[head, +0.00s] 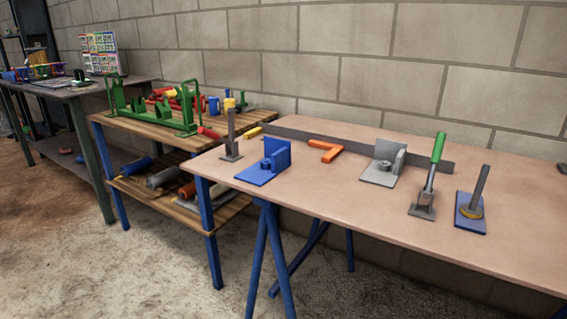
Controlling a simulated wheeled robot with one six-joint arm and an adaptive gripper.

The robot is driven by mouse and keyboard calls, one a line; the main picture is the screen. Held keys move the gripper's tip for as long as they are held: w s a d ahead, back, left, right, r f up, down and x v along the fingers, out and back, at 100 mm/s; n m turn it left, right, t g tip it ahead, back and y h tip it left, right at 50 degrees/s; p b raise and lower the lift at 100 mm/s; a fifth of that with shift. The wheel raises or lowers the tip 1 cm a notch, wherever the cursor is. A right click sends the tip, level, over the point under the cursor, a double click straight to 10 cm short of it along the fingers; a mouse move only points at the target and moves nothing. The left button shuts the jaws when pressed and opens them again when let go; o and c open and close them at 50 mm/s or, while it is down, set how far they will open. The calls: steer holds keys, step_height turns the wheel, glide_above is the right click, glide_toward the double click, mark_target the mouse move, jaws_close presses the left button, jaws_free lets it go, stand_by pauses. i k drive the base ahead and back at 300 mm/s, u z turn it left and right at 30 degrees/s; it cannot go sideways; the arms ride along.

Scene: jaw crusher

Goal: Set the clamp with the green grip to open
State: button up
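The clamp with the green grip (438,147) stands on the right half of the nearest table. Its grey base plate (423,212) lies flat near the table's front edge, with a small metal linkage above it. Its grey lever rises steeply, leaning slightly right, and ends in the green grip at the top. I cannot tell from this view whether the clamp's jaw is open or closed. My gripper is not in view.
A blue plate with a post (478,195) stands close right of the clamp. A grey bracket (385,165), an orange square (325,150), a blue bracket (270,165) and another grey lever piece (231,140) are farther left. A block wall is behind; the floor in front is clear.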

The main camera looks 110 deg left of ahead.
mark_target(437, 154)
steer(key=u, duration=3.35)
